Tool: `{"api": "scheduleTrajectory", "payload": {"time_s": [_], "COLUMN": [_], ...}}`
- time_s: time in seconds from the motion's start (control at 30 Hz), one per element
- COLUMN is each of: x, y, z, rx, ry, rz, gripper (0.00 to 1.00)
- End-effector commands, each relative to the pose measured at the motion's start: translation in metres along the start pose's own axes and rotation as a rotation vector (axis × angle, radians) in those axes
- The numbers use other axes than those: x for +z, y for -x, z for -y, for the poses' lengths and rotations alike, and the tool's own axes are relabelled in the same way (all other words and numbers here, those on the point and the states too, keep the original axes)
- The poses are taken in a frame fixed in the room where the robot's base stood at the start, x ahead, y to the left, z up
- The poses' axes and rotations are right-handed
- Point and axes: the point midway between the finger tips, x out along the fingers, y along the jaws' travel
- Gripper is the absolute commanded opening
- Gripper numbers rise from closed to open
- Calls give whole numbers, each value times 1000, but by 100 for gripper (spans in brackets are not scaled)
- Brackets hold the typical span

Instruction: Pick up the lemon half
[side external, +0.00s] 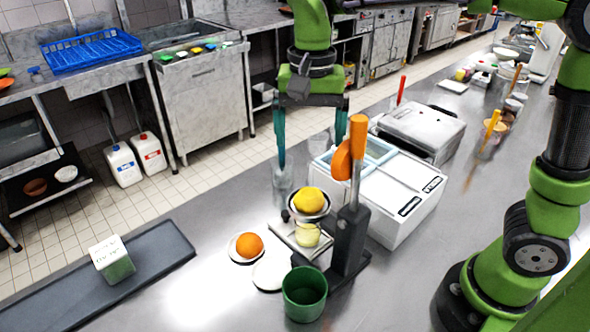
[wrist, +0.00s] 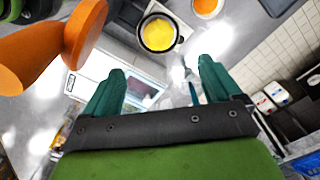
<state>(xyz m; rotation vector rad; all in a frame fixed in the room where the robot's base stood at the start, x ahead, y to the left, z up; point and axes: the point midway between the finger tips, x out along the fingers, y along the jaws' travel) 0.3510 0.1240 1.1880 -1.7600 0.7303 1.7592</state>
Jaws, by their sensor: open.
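The yellow lemon half (side external: 309,199) sits in the cup on top of a dark lever juicer (side external: 350,240) on the steel counter. In the wrist view the lemon half (wrist: 158,34) shows inside a dark-rimmed round cup, beyond the fingers near the top edge. My gripper (side external: 311,150) is open and empty, pointing down with its teal fingers apart. It is behind and above the lemon half, not touching it. The juicer's orange handle (side external: 358,150) stands upright and partly hides the right finger. In the wrist view my gripper (wrist: 160,82) has nothing between its fingers.
The orange handle (wrist: 60,45) looms close on the left in the wrist view. Clear glasses (side external: 283,182) stand below my gripper. A white lidded container (side external: 410,205) is right of the juicer. An orange (side external: 249,245) and a green cup (side external: 304,292) are in front.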

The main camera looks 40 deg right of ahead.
Motion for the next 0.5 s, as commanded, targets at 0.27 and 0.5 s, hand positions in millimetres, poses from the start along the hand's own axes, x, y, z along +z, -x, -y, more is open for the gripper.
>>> {"api": "scheduleTrajectory", "payload": {"time_s": [0.27,0.5], "x": [0,0], "y": [-58,-78], "z": [-1,-1], "rx": [4,1], "ry": [0,0], "rz": [3,1], "gripper": [91,91]}}
